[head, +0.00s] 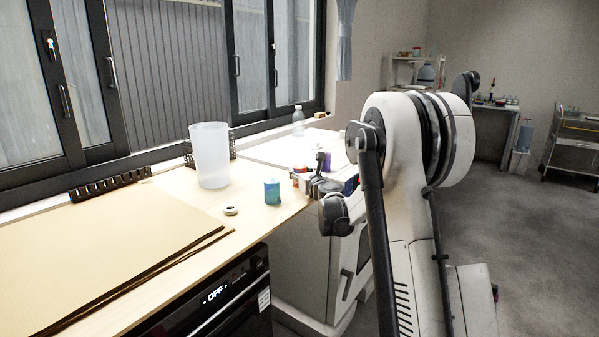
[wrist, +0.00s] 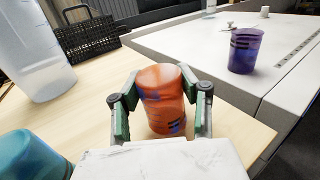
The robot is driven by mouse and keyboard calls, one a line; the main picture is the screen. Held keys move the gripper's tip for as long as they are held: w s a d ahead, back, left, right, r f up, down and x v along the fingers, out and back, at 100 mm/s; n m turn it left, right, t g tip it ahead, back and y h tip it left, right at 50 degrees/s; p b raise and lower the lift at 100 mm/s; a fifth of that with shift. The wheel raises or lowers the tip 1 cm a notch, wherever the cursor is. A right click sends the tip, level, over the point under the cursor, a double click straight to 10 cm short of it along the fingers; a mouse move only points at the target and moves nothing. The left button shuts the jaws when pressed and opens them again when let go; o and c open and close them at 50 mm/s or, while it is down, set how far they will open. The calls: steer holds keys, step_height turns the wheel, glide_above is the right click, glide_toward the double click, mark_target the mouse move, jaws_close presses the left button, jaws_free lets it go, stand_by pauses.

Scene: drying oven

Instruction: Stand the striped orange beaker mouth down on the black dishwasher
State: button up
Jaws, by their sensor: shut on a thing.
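The striped orange beaker (wrist: 160,95) is between the green-padded fingers of my gripper (wrist: 160,110) in the wrist view. It is translucent orange with blue marks and looks roughly upright over the wooden table near its right edge. I cannot tell which end is its mouth, or whether it touches the table. In the head view my gripper (head: 310,183) is at the table's far right end, and the beaker is mostly hidden. A black slotted rack (wrist: 88,38) stands on the table; which is the dishwasher is unclear.
A tall frosted cylinder (head: 210,155) and a teal beaker (head: 272,192) stand on the table left of my gripper. A small round white item (head: 231,210) lies nearby. A purple beaker (wrist: 246,50) stands on the white counter (wrist: 200,42) beyond. Brown sheets (head: 90,245) cover the near left.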

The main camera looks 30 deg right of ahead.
steer(key=shift+f, duration=0.1)
steer(key=o, duration=1.3)
steer(key=s, duration=0.8)
steer(key=s+a, duration=0.1)
steer(key=s, duration=0.3)
